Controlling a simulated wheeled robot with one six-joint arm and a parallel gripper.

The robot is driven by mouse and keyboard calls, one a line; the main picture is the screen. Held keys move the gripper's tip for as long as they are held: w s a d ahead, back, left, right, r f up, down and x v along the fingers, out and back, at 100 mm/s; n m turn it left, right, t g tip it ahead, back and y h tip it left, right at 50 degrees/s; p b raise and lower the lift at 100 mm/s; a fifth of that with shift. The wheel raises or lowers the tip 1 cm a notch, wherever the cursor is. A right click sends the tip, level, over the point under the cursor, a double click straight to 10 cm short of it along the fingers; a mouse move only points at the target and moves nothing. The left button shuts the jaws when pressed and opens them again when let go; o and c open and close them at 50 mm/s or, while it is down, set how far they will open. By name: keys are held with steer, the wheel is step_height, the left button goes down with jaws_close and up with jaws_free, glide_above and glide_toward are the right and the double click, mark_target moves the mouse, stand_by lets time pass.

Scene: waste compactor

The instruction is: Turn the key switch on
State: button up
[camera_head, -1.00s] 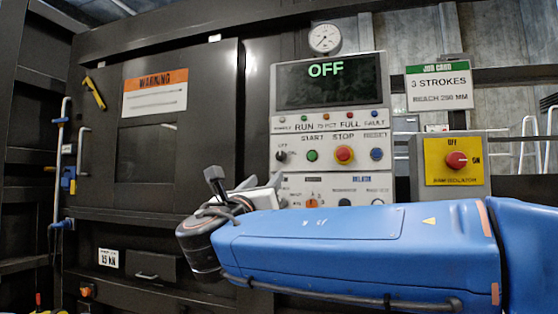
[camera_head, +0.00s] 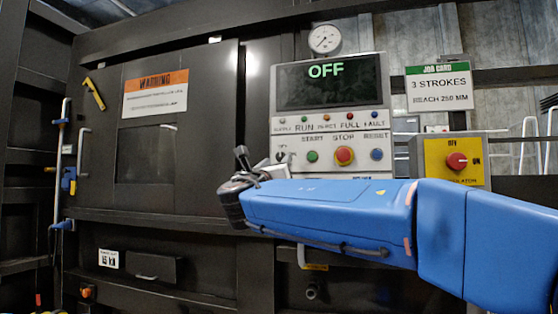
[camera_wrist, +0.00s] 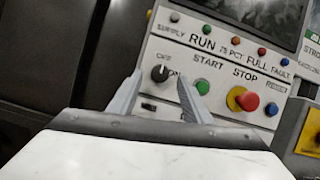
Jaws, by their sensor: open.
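The key switch (camera_wrist: 160,73) is a small round black knob on the light panel, left of the green START button; ON is printed below and right of it. In the wrist view it shows between the two fingertips of my gripper (camera_wrist: 168,77), which is open with nothing between its fingers. I cannot tell how far the fingertips are from the panel. In the head view my gripper (camera_head: 262,167) is in front of the panel's left edge, close by the key switch (camera_head: 281,157), which it partly hides. The display (camera_head: 327,80) above reads OFF.
The green START button (camera_head: 312,156), red STOP button (camera_head: 344,155) and blue RESET button (camera_head: 376,154) are in a row right of the key switch. A red isolator knob (camera_head: 457,161) on a yellow plate stands further right. My blue arm covers the panel's lower part.

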mark_target(280, 157)
steer(key=shift+x, duration=1.8)
steer(key=shift+c, duration=0.4)
steer(key=c, duration=1)
steer(key=shift+m, duration=0.3)
steer(key=m+g+h, duration=0.1)
steer(key=m+h, duration=0.1)
steer(key=m, duration=0.1)
steer(key=m+g+h, duration=0.1)
steer(key=m, duration=0.3)
steer(key=shift+w+a+m+h, duration=0.1)
steer(key=shift+a+m+h, duration=0.1)
steer(key=shift+m+h, duration=0.15)
steer(key=m+g+h, duration=0.1)
steer(key=m, duration=0.3)
steer(key=m+g+h, duration=0.1)
steer(key=m+g, duration=0.1)
steer(key=m, duration=0.2)
steer(key=shift+a+r, duration=0.1)
steer(key=shift+r, duration=0.05)
steer(key=shift+m+g, duration=0.3)
steer(key=shift+m, duration=0.05)
